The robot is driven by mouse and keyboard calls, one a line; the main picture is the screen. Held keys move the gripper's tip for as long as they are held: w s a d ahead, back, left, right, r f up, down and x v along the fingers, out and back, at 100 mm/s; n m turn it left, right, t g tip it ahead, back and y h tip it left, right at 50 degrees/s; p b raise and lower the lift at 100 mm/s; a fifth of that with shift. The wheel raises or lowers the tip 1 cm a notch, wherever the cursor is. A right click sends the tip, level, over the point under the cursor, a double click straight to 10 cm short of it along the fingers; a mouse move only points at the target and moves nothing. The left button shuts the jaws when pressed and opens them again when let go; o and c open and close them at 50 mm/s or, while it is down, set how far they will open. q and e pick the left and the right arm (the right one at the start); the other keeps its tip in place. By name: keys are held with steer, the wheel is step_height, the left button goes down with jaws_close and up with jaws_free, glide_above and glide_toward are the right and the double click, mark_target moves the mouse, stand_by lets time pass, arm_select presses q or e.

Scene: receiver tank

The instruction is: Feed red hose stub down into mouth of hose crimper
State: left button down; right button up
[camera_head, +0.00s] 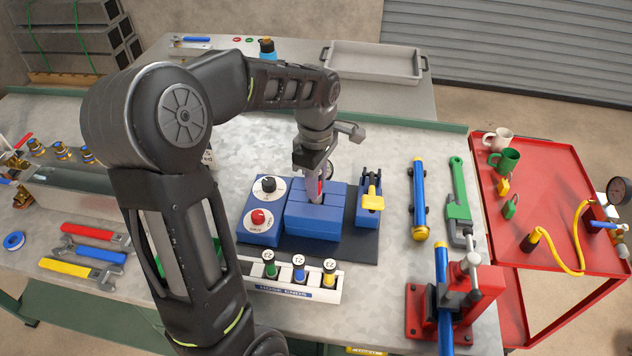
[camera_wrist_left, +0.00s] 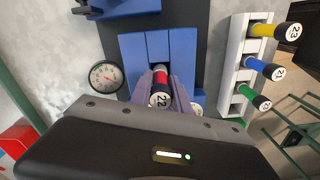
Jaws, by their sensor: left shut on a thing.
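My left gripper (camera_head: 315,190) is above the hose crimper and shut on the red hose stub (camera_head: 320,186). The hose crimper (camera_head: 312,223) is a block of blue segments on a dark plate, also seen in the left wrist view (camera_wrist_left: 157,45). The stub is over the middle of the segments. The fingers hide the mouth, so I cannot tell how far the stub is in it. My right gripper is out of view.
A rack (camera_head: 295,283) with green, blue and yellow stubs stands in front of the crimper. A blue control box (camera_head: 262,222) with red and black knobs adjoins it at left. A blue and yellow tool (camera_head: 371,200) is at right, with a red vise (camera_head: 450,305) farther right.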

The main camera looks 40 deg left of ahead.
arm_select(q)
steer(key=shift+f, duration=0.15)
steer(key=shift+f+b, duration=0.65)
steer(key=c, duration=1.1)
jaws_free()
steer(key=shift+c, duration=0.2)
steer(key=shift+r, duration=0.1)
steer(key=shift+r+p, duration=2.25)
steer(key=shift+r, duration=0.75)
